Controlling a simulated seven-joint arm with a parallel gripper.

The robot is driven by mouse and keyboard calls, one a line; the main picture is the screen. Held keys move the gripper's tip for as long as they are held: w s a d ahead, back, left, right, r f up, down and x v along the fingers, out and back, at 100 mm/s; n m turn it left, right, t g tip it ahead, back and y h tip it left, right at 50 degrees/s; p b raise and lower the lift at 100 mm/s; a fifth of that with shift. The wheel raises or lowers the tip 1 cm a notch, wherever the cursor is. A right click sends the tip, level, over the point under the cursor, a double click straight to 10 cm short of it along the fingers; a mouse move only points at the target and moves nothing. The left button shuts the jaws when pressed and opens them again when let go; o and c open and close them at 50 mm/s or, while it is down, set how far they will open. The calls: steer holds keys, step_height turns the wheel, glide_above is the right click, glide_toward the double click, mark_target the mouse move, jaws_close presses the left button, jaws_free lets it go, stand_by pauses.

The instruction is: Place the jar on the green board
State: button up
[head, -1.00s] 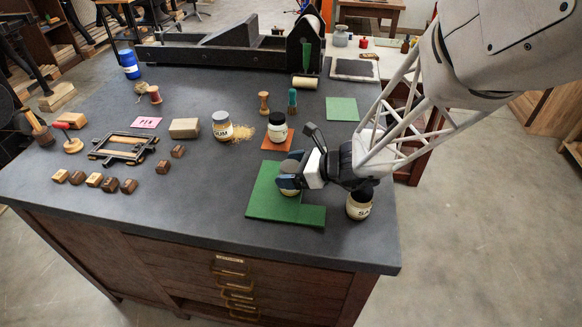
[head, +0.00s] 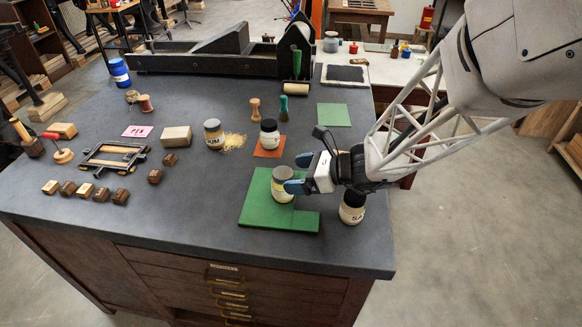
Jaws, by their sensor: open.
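A cream jar with a grey lid (head: 282,190) stands upright on the green board (head: 258,208), toward its right part. My gripper (head: 299,173) reaches in from the right, low over the board. Its blue-tipped fingers are open, just right of the jar, the nearer one overlapping the jar's edge in this view. I cannot tell whether a finger touches the jar. Part of the board's right side is hidden behind the gripper.
A dark-lidded jar (head: 351,208) stands right of the board, below my wrist. Another jar (head: 269,137) is on an orange mat behind the board. A gum jar (head: 214,137) and wooden block (head: 175,137) stand farther left.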

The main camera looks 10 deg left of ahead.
steer(key=v, duration=0.7)
steer(key=shift+d, duration=0.25)
steer(key=shift+s+r, duration=0.1)
stand_by(0.5)
steer(key=s+d+r+n+h, duration=0.5)
steer(key=s+d+n+h, duration=0.1)
steer(key=s+d+n, duration=0.3)
steer(key=s+d+r+n+h, duration=0.5)
steer(key=s+d+n+h, duration=0.2)
steer(key=s+d+n, duration=0.2)
steer(key=shift+s+r+n+t, duration=0.2)
steer(key=shift+s+n+t, duration=0.1)
steer(key=shift+s+n, duration=0.5)
